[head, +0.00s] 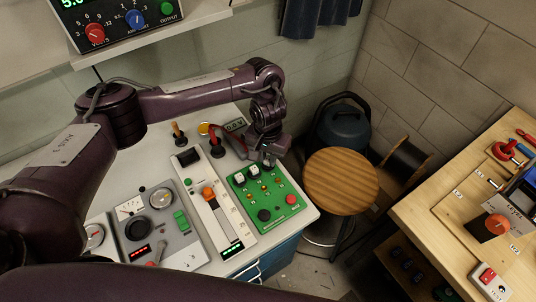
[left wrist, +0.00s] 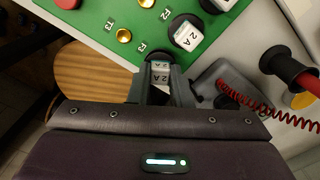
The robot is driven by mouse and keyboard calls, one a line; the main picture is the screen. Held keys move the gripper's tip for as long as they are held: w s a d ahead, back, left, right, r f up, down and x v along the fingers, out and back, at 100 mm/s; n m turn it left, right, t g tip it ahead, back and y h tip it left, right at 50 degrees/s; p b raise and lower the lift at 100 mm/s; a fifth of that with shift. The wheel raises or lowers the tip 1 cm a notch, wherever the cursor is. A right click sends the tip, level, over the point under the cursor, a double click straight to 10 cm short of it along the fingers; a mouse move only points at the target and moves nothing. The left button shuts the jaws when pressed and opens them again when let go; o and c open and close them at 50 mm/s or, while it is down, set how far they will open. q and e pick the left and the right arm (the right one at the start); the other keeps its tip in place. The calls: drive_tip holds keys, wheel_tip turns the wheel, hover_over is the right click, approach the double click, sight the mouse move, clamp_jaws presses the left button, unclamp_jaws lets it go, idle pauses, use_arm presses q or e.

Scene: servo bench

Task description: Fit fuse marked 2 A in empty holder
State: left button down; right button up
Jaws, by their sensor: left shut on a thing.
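The green fuse board (head: 265,215) lies on the bench in the head view. Two white fuses stand in its black holders; one fuse (left wrist: 188,38) reads 2 A in the left wrist view, the other (left wrist: 219,4) is cut by the frame top. My left gripper (head: 268,163) is over the board's far right corner. In the left wrist view it (left wrist: 161,88) is shut on a pale fuse marked 2 A (left wrist: 160,73). The held fuse is at the third holder in the row, mostly hidden behind it. I cannot tell whether it is seated.
A slider panel (head: 213,215) and a meter panel (head: 155,225) stand left of the board. A red lead (left wrist: 265,100) runs close beside the gripper. A round stool (head: 340,180) and a wooden bench (head: 430,215) are to the right.

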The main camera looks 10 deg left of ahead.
use_arm(q)
drive_tip(key=shift+f+p, duration=0.35)
idle(1.1)
drive_tip(key=c, duration=1.3)
unclamp_jaws()
drive_tip(key=shift+o, duration=0.2)
drive_tip(key=shift+r+p, duration=2.55)
drive_tip(key=shift+p, duration=0.25)
wheel_tip(320, 180, up, 2)
drive_tip(key=p, duration=0.2)
drive_tip(key=shift+r+p, duration=0.15)
drive_tip(key=shift+p, duration=0.2)
drive_tip(key=shift+r+p, duration=0.45)
drive_tip(key=shift+r, duration=0.4)
